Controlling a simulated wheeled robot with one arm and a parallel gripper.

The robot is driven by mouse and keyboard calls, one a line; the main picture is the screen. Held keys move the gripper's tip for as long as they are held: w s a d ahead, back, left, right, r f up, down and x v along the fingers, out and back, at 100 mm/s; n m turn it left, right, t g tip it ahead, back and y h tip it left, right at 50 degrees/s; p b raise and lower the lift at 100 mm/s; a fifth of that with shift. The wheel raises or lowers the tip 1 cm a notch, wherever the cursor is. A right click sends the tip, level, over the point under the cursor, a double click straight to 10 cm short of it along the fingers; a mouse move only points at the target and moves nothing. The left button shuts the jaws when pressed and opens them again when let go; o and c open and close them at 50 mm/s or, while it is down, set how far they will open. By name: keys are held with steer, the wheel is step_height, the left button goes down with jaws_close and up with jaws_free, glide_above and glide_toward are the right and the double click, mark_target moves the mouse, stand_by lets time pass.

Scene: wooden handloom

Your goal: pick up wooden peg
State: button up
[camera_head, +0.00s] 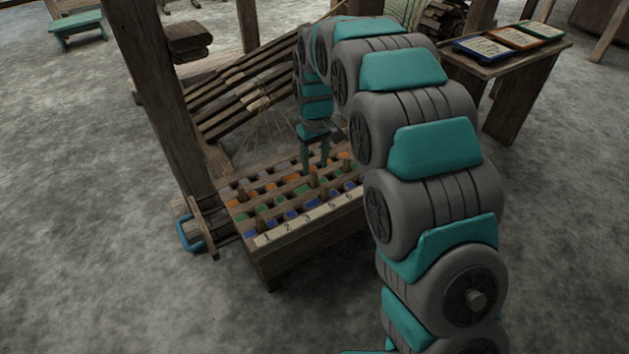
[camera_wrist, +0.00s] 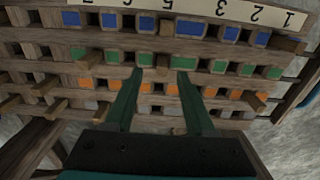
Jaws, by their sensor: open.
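Several short wooden pegs stand in the slotted peg board (camera_head: 313,228). One wooden peg (camera_head: 312,178) is just below my gripper (camera_head: 315,168) in the head view, and another peg (camera_head: 241,195) is at the left. I cannot tell whether a peg stands between the fingertips.
The board has rows of blue, green and orange squares and a numbered strip (camera_head: 310,218) at its front. A wooden post (camera_head: 165,90) rises at its left. A side table (camera_head: 497,68) with framed cards stands at the back right. The floor in front is clear.

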mark_target(314, 173)
step_height(314, 173, down, 5)
steer(key=shift+a+r+b, duration=0.1)
steer(key=shift+a+b, duration=0.05)
steer(key=shift+b, duration=0.35)
jaws_close()
